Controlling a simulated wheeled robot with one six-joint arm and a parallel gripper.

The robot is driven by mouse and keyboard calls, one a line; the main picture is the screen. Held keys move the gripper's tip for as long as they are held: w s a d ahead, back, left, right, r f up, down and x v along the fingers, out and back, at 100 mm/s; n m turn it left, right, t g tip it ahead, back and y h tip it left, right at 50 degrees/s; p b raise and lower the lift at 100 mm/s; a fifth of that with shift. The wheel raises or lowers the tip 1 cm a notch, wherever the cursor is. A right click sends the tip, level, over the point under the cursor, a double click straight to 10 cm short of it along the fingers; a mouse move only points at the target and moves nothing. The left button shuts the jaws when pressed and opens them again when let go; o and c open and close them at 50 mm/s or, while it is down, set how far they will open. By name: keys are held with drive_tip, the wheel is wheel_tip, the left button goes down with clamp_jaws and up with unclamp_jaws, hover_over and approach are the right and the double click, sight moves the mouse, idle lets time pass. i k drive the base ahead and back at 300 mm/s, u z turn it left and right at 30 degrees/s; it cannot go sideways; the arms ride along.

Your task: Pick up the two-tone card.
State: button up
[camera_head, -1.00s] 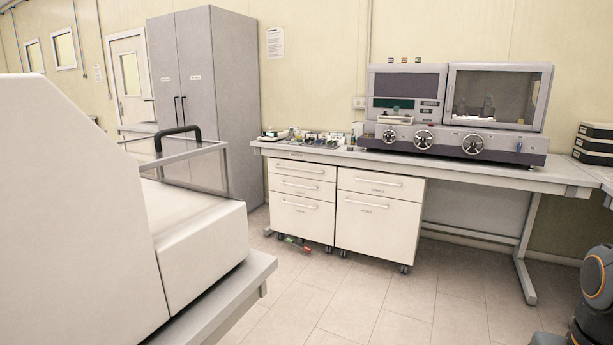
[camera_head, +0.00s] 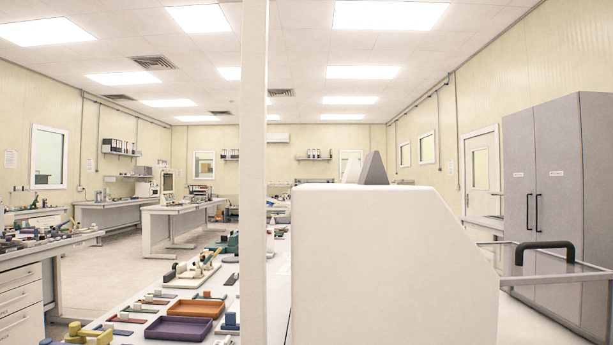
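I cannot pick out a two-tone card for certain. Several small flat coloured pieces (camera_head: 124,319) lie on the near workbench at lower left, too small to tell whether one is a two-tone card. My gripper is not in view.
The workbench also holds a purple tray (camera_head: 179,328) and an orange-brown tray (camera_head: 196,308). A pale post (camera_head: 254,170) and a large white machine housing (camera_head: 385,270) block the middle. A grey cabinet (camera_head: 557,190) stands at right. Open floor (camera_head: 110,275) shows at left.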

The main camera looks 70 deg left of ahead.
sight(373, 172)
drive_tip(key=u, duration=1.9)
